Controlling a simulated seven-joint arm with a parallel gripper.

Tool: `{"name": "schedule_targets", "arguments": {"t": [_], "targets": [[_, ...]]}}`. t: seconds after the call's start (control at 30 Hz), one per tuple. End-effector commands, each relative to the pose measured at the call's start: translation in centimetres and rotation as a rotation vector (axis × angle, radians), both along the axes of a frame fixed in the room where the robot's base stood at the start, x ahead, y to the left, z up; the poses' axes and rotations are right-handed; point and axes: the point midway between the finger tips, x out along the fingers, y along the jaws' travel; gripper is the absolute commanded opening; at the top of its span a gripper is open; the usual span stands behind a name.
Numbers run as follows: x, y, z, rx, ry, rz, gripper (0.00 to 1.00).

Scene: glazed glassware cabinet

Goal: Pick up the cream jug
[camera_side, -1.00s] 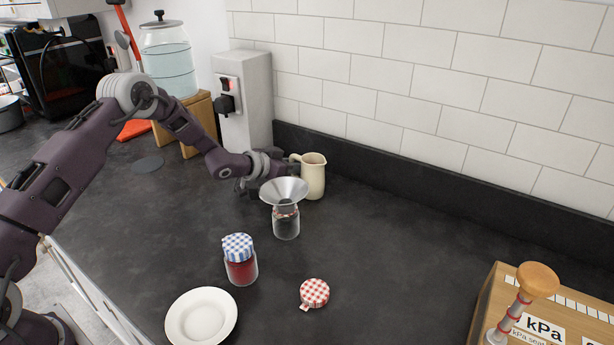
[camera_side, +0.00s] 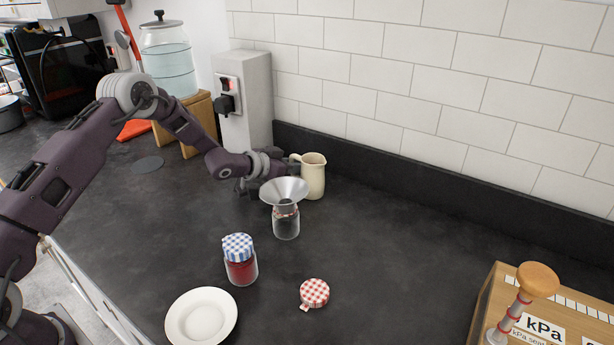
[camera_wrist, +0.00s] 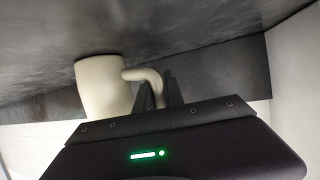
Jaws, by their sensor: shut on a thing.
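The cream jug (camera_side: 313,177) stands upright on the dark worktop near the back wall in the side view, its handle towards the left. In the wrist view the jug (camera_wrist: 102,88) appears upside down, with its curved handle (camera_wrist: 150,78) reaching to the fingers. My gripper (camera_wrist: 157,93) is shut on the jug's handle. In the side view my gripper (camera_side: 287,170) reaches the jug from the left, its fingers partly hidden behind the steel funnel. The jug's base looks to be on the worktop.
A steel funnel (camera_side: 284,191) sits on a glass jar (camera_side: 286,224) just in front of the jug. A red-filled jar (camera_side: 241,267), a checked lid (camera_side: 314,292) and a white plate (camera_side: 201,318) lie nearer. A grey socket post (camera_side: 246,100) stands behind my arm.

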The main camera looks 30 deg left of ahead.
Motion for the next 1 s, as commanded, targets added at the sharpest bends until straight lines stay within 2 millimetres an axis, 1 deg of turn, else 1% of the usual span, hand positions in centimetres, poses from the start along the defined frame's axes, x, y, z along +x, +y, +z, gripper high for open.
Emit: {"name": "schedule_targets", "arguments": {"t": [0.37,0.53,0.67,1.0], "targets": [[0.1,0.0,0.2,-0.001,-0.004,0.000,0.00],[0.1,0.0,0.6,-0.001,-0.004,0.000,0.00],[0.1,0.0,1.6,0.000,-0.005,0.000,0.00],[0.1,0.0,5.7,-0.002,-0.006,0.000,0.00]]}}
